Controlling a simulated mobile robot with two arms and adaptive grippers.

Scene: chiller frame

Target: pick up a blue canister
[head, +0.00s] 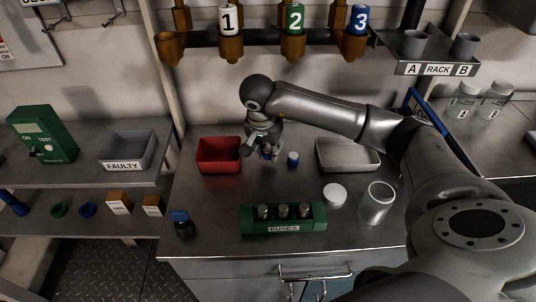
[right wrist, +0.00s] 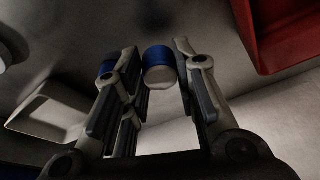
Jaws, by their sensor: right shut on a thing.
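My right gripper (head: 262,148) is over the bench, between a red bin and a pale tray. It is shut on a small blue canister (right wrist: 158,68) with a pale end, which sits between its fingertips in the right wrist view. In the head view this canister (head: 267,152) is partly hidden by the fingers. I cannot tell if it is off the bench. A second blue canister (head: 293,158) with a pale end stands just right of the gripper. My left gripper is out of view.
The red bin (head: 219,160) is close left, the pale tray (head: 347,160) right. In front are a green fuse block (head: 284,224), a white lid (head: 335,194), a clear jar (head: 377,205) and a dark blue-topped object (head: 181,222). Numbered canisters hang above, including blue 3 (head: 358,19).

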